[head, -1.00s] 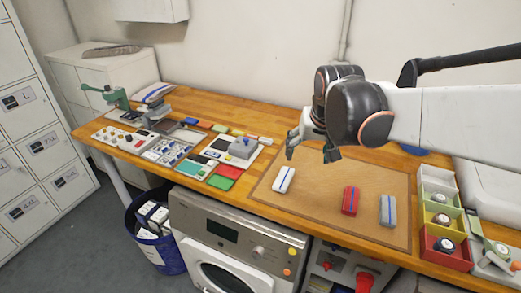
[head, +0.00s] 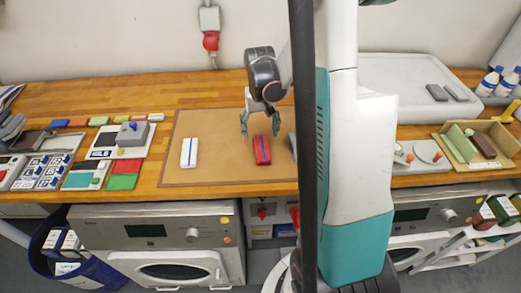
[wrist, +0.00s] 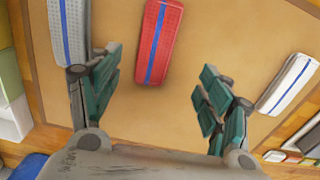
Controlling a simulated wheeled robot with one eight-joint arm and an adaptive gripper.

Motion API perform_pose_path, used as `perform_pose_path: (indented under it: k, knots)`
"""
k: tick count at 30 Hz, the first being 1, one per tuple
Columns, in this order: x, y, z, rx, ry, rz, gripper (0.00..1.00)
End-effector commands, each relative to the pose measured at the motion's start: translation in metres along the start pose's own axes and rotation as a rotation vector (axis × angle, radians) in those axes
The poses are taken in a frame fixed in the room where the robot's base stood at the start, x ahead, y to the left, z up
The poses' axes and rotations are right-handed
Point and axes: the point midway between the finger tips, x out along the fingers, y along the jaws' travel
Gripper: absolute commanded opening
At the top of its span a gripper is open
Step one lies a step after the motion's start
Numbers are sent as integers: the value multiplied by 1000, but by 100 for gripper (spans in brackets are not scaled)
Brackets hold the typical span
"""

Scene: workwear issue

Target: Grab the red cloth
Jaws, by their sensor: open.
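The red cloth (head: 262,151) is a folded oblong bundle with a blue stripe. It lies on the tan mat (head: 225,128) between a white bundle and a grey one. My gripper (head: 260,124) is open and empty, just behind and above the red cloth in the head view. In the wrist view the red cloth (wrist: 162,42) lies beyond the fingertips, across the gap between my open fingers (wrist: 160,82), nearer the left finger. I see no contact with it.
A white bundle (head: 189,153) lies to the left on the mat. A grey bundle (head: 292,144) lies close on the right, partly hidden by my arm. Trays and devices fill the bench's left; a white tray (head: 420,82) and cardboard box (head: 505,142) stand right.

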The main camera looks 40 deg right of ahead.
Motion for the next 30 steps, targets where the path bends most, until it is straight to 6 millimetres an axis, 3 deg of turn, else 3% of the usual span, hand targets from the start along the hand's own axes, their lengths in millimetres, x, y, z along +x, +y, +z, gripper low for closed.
perform_pose_path:
  k: [3, 14, 21, 29, 30]
  knots:
    - [19, 0, 0, 0, 0, 0, 72]
    - [42, 2, 2, 0, 1, 0, 72]
    - [76, 4, 3, 0, 1, 0, 72]
    - [80, 4, 4, -1, 1, 0, 72]
    - [80, 4, 4, -1, 1, 0, 67]
